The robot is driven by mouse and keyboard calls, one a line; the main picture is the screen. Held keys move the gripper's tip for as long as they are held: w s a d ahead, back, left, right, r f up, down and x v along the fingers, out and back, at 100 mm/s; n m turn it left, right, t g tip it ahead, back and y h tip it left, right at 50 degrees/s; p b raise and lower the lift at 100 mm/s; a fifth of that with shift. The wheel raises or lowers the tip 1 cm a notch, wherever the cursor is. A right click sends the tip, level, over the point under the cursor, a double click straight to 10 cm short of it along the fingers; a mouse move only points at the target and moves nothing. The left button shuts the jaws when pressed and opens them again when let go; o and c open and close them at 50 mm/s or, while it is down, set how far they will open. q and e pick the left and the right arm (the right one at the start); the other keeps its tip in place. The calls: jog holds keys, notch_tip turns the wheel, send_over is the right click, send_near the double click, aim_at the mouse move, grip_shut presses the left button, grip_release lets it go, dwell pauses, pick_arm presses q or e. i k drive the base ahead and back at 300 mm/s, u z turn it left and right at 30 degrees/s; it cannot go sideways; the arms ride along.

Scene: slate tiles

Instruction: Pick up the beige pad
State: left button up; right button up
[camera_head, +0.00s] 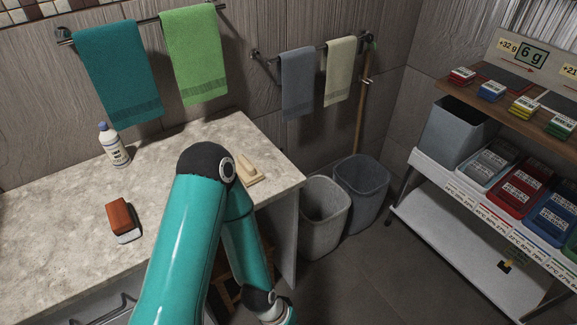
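The beige pad (249,172) lies on the right end of the stone counter (190,140), close to its back right edge. It has a flat base and a raised, handle-like block on top. My teal arm rises from the bottom of the view, bends just left of the pad and hides its lower left surroundings. The arm then runs down in front of the counter's edge, and its wrist leaves the view at the bottom. Neither gripper shows. I see nothing holding the pad.
A red-brown pad with a pale layer (122,219) and a white bottle (113,146) stand on the counter's left part. Two grey bins (324,215) (361,192) sit right of the counter. A shelf with coloured boxes (519,188) is at the right. Towels hang behind.

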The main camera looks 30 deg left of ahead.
aim_at(250, 174)
jog(key=z, duration=0.65)
jog(key=i, duration=1.45)
jog(key=z, duration=1.2)
jog(key=i, duration=0.1)
jog(key=u, duration=3.45)
jog(key=k, duration=0.55)
jog(key=u, duration=0.1)
jog(key=i, duration=0.5)
